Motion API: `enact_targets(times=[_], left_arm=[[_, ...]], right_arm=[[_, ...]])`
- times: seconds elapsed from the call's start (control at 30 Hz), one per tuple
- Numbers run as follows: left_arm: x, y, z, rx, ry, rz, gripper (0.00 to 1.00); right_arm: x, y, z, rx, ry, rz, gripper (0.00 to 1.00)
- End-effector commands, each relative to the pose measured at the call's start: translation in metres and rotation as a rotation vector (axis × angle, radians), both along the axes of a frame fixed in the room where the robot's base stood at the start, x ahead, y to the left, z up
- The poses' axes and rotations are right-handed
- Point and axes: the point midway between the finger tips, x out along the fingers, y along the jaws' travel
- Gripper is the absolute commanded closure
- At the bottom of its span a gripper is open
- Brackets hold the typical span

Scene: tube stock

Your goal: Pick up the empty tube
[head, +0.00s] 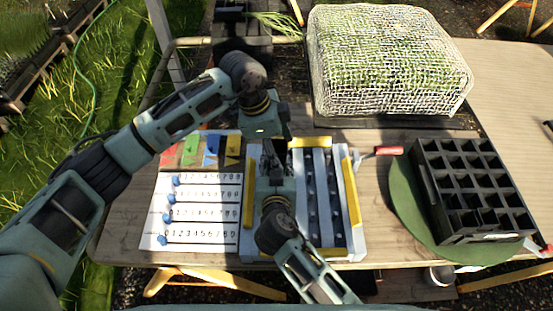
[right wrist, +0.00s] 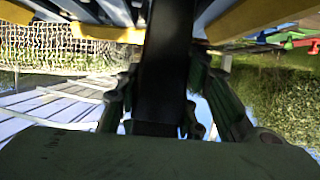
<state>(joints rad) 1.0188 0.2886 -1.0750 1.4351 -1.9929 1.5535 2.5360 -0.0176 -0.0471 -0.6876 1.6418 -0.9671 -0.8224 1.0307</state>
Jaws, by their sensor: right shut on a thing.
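In the right wrist view, a black, straight-sided tube (right wrist: 168,50) stands between the fingers of my right gripper (right wrist: 165,115), which is shut on it. Whether the tube is empty inside does not show. In the head view, my right gripper (head: 273,172) is over the left side of the railed rack (head: 340,190), and the tube there is mostly hidden by the two hands. My left gripper (head: 270,150) comes down from above, very close to the right one. Its fingertips are dark and overlapped, so its opening does not show.
A white number board (head: 200,240) with blue sliders lies left of the rack. A black celled crate (head: 475,195) stands on a green mat (head: 405,205) at the right. A red-handled tool (head: 385,151) lies between.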

Motion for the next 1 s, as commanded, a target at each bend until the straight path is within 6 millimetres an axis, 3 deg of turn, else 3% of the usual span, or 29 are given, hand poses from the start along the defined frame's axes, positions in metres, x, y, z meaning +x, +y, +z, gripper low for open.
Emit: enact_targets(times=[0.4,0.77,1.0], left_arm=[[0.000,0.000,0.000,0.000,0.000,0.000,0.74],[0.001,0.000,0.007,-0.001,-0.002,0.001,0.74],[0.001,-0.002,0.052,-0.002,-0.007,-0.001,0.74]], right_arm=[[0.000,0.000,0.000,0.000,0.000,0.000,0.89],[0.000,0.000,0.000,0.000,0.001,0.000,0.89],[0.000,0.000,-0.001,0.000,0.002,-0.001,0.89]])
